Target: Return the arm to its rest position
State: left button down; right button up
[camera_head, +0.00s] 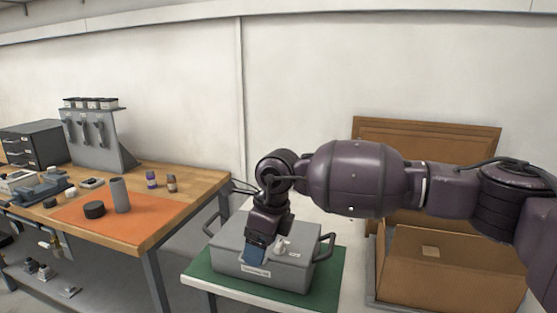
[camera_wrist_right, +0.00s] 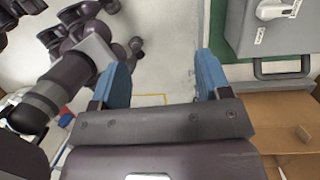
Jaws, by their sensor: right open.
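My right arm reaches in from the right in the head view, across the front of the cardboard box. My right gripper (camera_head: 258,250) is in front of the grey compressor case (camera_head: 298,265) and hides part of it. In the right wrist view my right gripper (camera_wrist_right: 165,88) has its two blue fingers wide apart, with nothing between them, only floor beyond. The grey case (camera_wrist_right: 245,30) is at the upper right of that view, beside the fingers, with its handle and a light switch lever. My left gripper is not in the head view.
The case stands on a green mat (camera_head: 327,270). An open cardboard box (camera_head: 450,265) is at the right. A wooden workbench (camera_head: 188,182) at the left carries an orange mat (camera_head: 75,217), a dark cylinder, small bottles and a tool rack. My own body parts show at the wrist view's left.

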jog(key=s+a+r+m+g+y, duration=0.1)
jog(key=s+a+r+m+y, duration=0.25)
jog(key=a+r+y, duration=0.4)
jog(key=s+a+r+m+g+y, duration=0.1)
jog(key=s+a+r+m+y, duration=0.1)
jog(key=s+a+r+y, duration=0.35)
jog(key=w+d+m+t+y, duration=0.65)
jog(key=m+t, duration=0.45)
jog(key=m, duration=0.4)
jog(key=w+d+f+m+t+h, duration=0.3)
jog(key=d+f+m+t+h, duration=0.5)
jog(key=d+f+m+h, duration=0.5)
jog(key=s+d+f+m+h, duration=0.4)
jog(key=s+d+f+m, duration=0.1)
jog(key=d+f+m, duration=0.7)
jog(key=s+d+f+m+g+h, duration=0.2)
jog(key=s+d+f, duration=0.4)
jog(key=s+f, duration=0.4)
jog(key=s+d+f+m+g+h, duration=0.2)
jog(key=s+d+f, duration=0.4)
jog(key=s+f, duration=0.5)
jog(key=s+g+h, duration=0.1)
jog(key=s+g, duration=0.1)
jog(key=s, duration=0.1)
jog(key=shift+s+d, duration=0.15)
jog(key=shift+s, duration=0.15)
